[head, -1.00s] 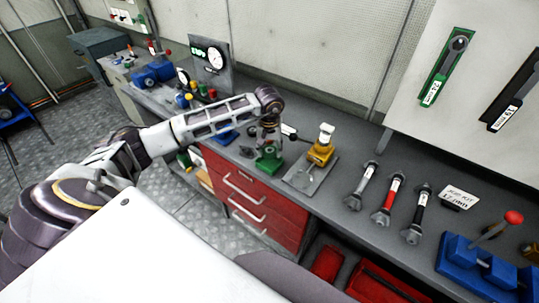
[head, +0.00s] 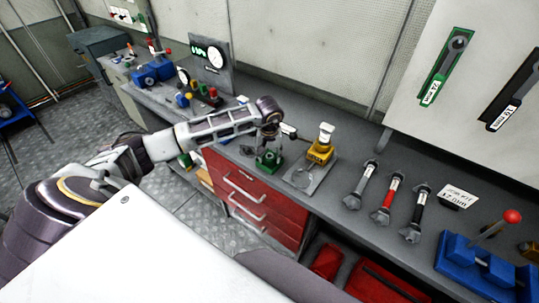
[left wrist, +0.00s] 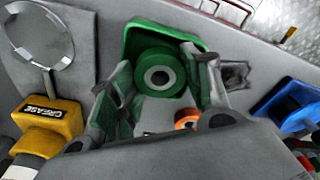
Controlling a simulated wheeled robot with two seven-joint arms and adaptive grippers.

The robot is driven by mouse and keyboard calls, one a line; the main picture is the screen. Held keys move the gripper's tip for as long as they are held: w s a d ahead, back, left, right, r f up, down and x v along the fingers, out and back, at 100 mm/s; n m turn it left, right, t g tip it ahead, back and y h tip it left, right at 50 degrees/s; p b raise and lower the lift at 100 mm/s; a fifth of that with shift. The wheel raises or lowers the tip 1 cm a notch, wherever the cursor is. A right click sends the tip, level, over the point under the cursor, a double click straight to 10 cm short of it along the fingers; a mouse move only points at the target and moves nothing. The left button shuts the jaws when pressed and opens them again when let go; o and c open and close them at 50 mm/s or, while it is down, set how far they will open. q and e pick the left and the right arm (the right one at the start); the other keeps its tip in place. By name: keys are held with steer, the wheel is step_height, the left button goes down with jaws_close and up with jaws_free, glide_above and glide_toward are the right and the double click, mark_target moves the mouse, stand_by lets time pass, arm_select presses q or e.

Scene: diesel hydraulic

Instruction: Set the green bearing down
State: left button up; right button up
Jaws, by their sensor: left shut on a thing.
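The green bearing (left wrist: 160,75), a round piece with a dark bore, sits between the two fingers of my left gripper (left wrist: 163,88) in the left wrist view. A squared green holder (left wrist: 138,36) shows behind and around it. I cannot tell whether the bearing touches the holder. In the head view my left gripper (head: 269,145) points down just above the green holder (head: 268,162) at the bench's front edge, and the bearing is hard to make out. My right gripper is not in view.
A yellow grease unit (head: 321,146) stands on a grey plate (head: 305,182) right of the gripper. Grey, red and black tools (head: 385,200) lie farther right. Blue bench equipment (head: 158,72) stands back left. Red drawers (head: 250,200) are below the bench.

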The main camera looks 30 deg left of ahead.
arm_select(q)
steer(key=shift+s+d+f+b, duration=0.1)
steer(key=shift+s+f+b, duration=0.35)
steer(key=shift+f, duration=0.2)
steer(key=o, duration=0.8)
steer(key=shift+o, duration=1.3)
steer(key=shift+w+f, duration=0.1)
steer(key=shift+o, duration=0.4)
steer(key=shift+w+f, duration=0.1)
steer(key=shift+w, duration=0.1)
steer(key=shift+r, duration=0.45)
